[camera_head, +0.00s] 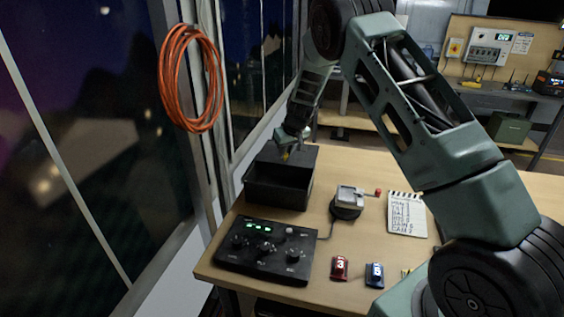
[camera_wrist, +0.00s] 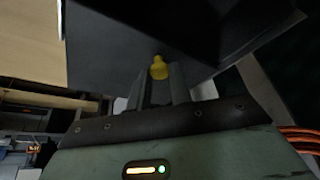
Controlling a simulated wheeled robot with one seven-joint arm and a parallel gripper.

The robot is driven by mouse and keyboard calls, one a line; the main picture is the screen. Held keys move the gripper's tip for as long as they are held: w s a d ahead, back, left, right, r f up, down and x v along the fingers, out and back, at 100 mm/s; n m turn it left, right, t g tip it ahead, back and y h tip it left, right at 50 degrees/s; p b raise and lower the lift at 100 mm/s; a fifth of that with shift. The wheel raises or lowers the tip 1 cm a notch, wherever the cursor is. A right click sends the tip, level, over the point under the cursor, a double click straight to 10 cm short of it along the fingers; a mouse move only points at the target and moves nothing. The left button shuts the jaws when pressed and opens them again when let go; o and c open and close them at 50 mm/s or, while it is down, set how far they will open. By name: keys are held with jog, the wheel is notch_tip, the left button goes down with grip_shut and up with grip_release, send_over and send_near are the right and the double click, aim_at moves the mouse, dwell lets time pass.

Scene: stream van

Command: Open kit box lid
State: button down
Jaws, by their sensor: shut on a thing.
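The kit box (camera_head: 276,190) is a black open-topped box at the far left part of the table. Its dark lid (camera_head: 305,157) stands raised along the back side, so the inside shows. A yellow knob (camera_head: 285,155) sits on the lid. My gripper (camera_head: 283,147) is at the knob, above the back of the box. In the wrist view the two fingers are closed around the yellow knob (camera_wrist: 159,68), and the dark lid (camera_wrist: 110,45) fills the area beyond it. In the head view the fingertips are small and partly hidden.
A black control panel (camera_head: 264,250) lies in front of the box. A grey device (camera_head: 348,201) with a red knob, a notepad (camera_head: 407,213), a red block (camera_head: 339,267) and a blue block (camera_head: 375,274) lie to the right. An orange cable coil (camera_head: 190,78) hangs at left by the window.

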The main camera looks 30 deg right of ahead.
jog(key=shift+w+d, duration=0.45)
jog(key=shift+w, duration=0.05)
jog(key=c, duration=1.3)
grip_release()
jog(key=shift+o, duration=0.2)
jog(key=shift+r, duration=0.1)
jog(key=b+v, duration=0.4)
jog(key=v, duration=1.3)
jog(key=shift+s, duration=0.15)
